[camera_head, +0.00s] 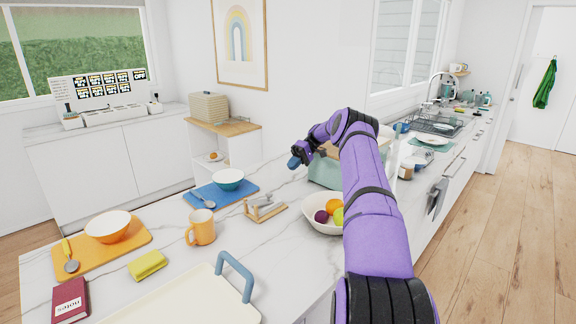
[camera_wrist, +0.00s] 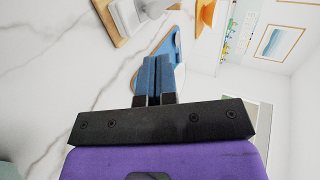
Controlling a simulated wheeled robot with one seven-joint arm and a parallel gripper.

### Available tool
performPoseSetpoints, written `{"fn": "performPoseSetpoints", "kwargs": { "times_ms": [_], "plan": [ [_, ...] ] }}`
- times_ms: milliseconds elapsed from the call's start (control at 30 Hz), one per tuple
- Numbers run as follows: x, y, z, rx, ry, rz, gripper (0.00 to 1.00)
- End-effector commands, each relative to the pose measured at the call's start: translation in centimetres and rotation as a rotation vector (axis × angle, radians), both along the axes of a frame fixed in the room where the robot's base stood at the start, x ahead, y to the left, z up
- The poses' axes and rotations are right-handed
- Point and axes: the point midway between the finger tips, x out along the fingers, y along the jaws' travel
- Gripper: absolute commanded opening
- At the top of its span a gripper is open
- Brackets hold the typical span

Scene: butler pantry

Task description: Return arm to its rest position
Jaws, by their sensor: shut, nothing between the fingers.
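My purple arm reaches forward over the marble counter (camera_head: 180,262) in the head view. My gripper (camera_head: 295,161) hangs above the counter at the far side, behind the fruit bowl. In the wrist view my gripper (camera_wrist: 158,62) has its two blue fingers side by side and shut, with nothing held. Part of the counter behind my arm is hidden.
A fruit bowl (camera_head: 319,223) and a teal box (camera_head: 325,174) stand close to my arm. A wooden holder (camera_head: 281,209), orange mug (camera_head: 201,228), teal bowl (camera_head: 228,178) and white tray (camera_head: 190,301) with blue handles lie left. Floor at right is clear.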

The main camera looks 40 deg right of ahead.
Motion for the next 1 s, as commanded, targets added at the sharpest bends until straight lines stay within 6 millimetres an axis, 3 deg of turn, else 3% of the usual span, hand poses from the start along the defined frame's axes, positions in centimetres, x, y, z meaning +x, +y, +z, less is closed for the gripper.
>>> {"fn": "performPoseSetpoints", "kwargs": {
  "times_ms": [300, 467, 733, 1000],
  "plan": [
    [0.1, 0.1, 0.2, -0.003, 0.0, 0.001, 0.0],
    [0.9, 2.0, 2.4, -0.047, 0.014, 0.019, 0.0],
    [2.6, 9.6, 10.0, -0.228, 0.071, 0.068, 0.0],
    [1.7, 17.7, 17.2, -0.42, 0.096, 0.089, 0.0]
  ]
}}
